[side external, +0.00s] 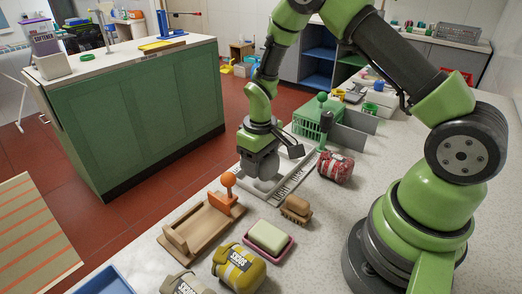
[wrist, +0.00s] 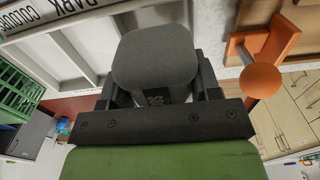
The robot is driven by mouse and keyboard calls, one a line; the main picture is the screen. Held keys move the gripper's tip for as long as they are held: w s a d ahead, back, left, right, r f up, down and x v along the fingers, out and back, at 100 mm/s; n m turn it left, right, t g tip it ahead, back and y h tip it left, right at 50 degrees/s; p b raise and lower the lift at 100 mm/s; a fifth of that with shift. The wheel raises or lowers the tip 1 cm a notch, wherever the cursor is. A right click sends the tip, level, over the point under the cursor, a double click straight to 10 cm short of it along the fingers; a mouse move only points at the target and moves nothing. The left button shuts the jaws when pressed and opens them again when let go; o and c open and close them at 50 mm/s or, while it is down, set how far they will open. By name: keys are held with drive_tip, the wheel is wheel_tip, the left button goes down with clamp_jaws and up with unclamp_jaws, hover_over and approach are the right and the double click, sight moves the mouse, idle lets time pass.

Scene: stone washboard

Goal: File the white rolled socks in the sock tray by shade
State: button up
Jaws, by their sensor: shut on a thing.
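My gripper (side external: 262,174) is shut on a grey-looking sock roll (wrist: 155,60) with a partly hidden label; its true shade is hard to tell in shadow. The gripper is over or in the pale sock tray (side external: 303,172); I cannot tell whether the roll touches it. In the wrist view the tray (wrist: 62,53) has dividers and labels reading DARK and COLOURS. A red patterned roll (side external: 336,168) lies right of the tray. A yellow roll (side external: 238,268) labelled SOCKS and a pale roll (side external: 187,285) lie at the front.
A wooden holder with an orange knob (side external: 228,180) stands just in front of the tray. A soap dish (side external: 269,238) and a brush (side external: 296,209) lie nearby. A green basket (side external: 317,117) and grey panels stand behind.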

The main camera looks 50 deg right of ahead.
drive_tip(key=shift+f, duration=0.5)
drive_tip(key=o, duration=0.9)
drive_tip(key=shift+r, duration=0.15)
wheel_tip(320, 180, up, 10)
drive_tip(key=s+a+r+m+t, duration=0.1)
drive_tip(key=s+a+r+t, duration=0.2)
drive_tip(key=r, duration=0.7)
drive_tip(key=s+a+r+m+t, duration=0.1)
drive_tip(key=s+r, duration=0.1)
drive_tip(key=s, duration=0.3)
drive_tip(key=s+a+r+m+t+y, duration=0.1)
drive_tip(key=s+r, duration=0.2)
drive_tip(key=s, duration=0.2)
drive_tip(key=s+a+r+m+t+y, duration=0.1)
drive_tip(key=s+r+t, duration=0.1)
drive_tip(key=s, duration=0.2)
drive_tip(key=shift+s+a+r, duration=0.1)
drive_tip(key=shift+s+r, duration=0.15)
drive_tip(key=shift+s, duration=0.15)
